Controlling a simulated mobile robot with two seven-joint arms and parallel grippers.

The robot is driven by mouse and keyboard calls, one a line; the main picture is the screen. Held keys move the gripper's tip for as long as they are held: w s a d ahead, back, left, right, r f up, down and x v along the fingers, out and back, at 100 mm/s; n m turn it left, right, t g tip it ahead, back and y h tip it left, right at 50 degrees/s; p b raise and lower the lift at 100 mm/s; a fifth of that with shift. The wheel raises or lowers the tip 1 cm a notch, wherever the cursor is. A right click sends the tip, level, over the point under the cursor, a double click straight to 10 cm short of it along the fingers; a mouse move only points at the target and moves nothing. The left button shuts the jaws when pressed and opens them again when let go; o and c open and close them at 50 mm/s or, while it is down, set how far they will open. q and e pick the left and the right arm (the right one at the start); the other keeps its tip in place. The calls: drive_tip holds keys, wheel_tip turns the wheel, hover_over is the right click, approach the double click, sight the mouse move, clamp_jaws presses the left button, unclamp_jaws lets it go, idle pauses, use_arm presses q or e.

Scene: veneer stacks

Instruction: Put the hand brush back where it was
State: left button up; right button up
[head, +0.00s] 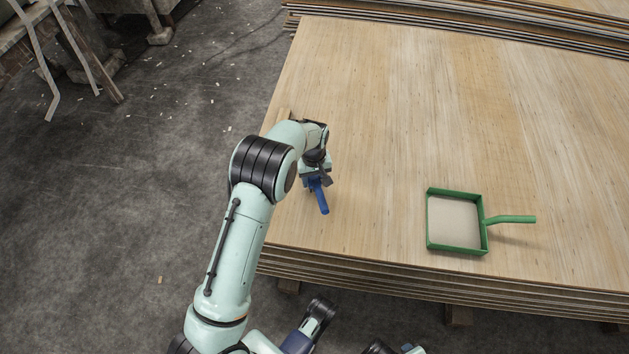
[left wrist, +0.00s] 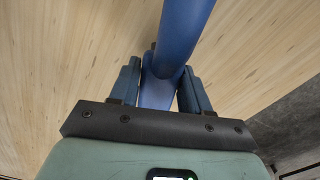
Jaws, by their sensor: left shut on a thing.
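My left gripper (head: 315,181) is over the left part of the top veneer sheet, pointing down. It is shut on the blue hand brush (head: 322,198). In the left wrist view the blue handle (left wrist: 181,40) passes between the two dark blue fingers of the gripper (left wrist: 160,85). The rest of the brush is largely hidden by the gripper and arm in the head view. I cannot tell whether the brush touches the sheet. My right gripper is not clearly in either view.
A green dustpan (head: 486,232) with a pale inside lies right of the brush on the veneer stack (head: 385,130). Another stack (head: 480,30) stands behind. Bare sheet lies between brush and dustpan.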

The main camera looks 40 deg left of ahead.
sight(314, 178)
use_arm(q)
drive_tip(key=shift+f, duration=0.65)
use_arm(e)
drive_tip(key=shift+w+d+f, duration=0.15)
drive_tip(key=shift+w, duration=0.15)
use_arm(q)
drive_tip(key=shift+f, duration=0.1)
use_arm(e)
drive_tip(key=shift+f, duration=0.1)
use_arm(q)
drive_tip(key=o, duration=1)
drive_tip(key=shift+f, duration=0.1)
drive_tip(key=shift+r, duration=0.2)
wheel_tip(314, 178, up, 12)
drive_tip(key=p, duration=0.3)
use_arm(e)
drive_tip(key=s+a+r+g, duration=0.1)
drive_tip(key=s+a+r, duration=0.1)
drive_tip(key=s+r, duration=0.1)
drive_tip(key=shift+s+a+y, duration=0.2)
drive_tip(key=shift+s+y, duration=0.2)
drive_tip(key=shift+s, duration=0.35)
drive_tip(key=shift+r, duration=0.1)
